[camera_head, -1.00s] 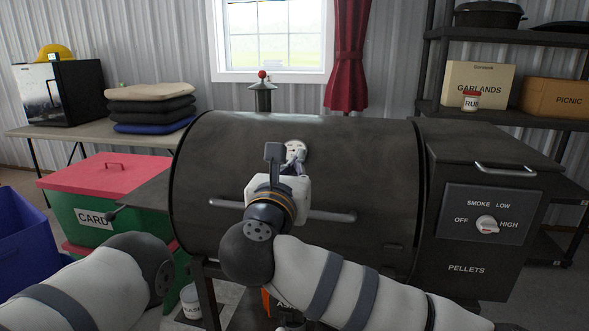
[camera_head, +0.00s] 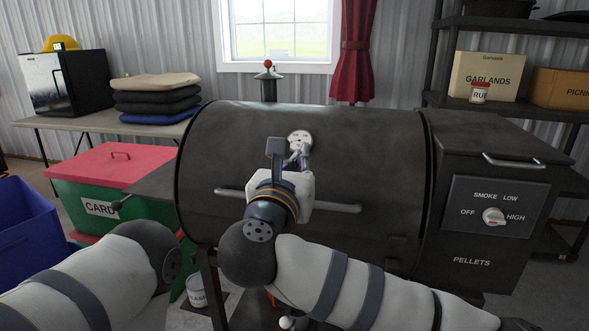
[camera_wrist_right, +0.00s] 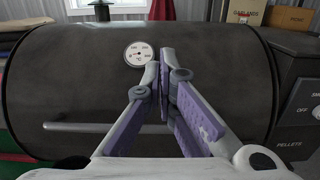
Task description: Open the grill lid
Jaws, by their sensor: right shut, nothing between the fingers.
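The black barrel grill lid (camera_head: 380,150) is down, with a round white thermometer dial (camera_head: 299,139) on its front. A long grey handle bar (camera_head: 335,207) runs across the lid below the dial. My right gripper (camera_head: 303,155) is in front of the lid, its fingers up near the dial and above the handle. In the right wrist view the purple-padded fingers (camera_wrist_right: 162,75) are together and empty. The handle (camera_wrist_right: 85,127) passes behind the gripper there, and its middle is hidden. Whether the fingers touch the lid I cannot tell. My left gripper is out of view; only the arm shows.
A pellet hopper (camera_head: 490,160) with a control knob adjoins the grill on the right. A green crate with a red lid (camera_head: 115,160) and a blue bin (camera_head: 30,235) stand at left. A table (camera_head: 60,121) holds folded cushions. A shelf (camera_head: 520,107) stands behind right.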

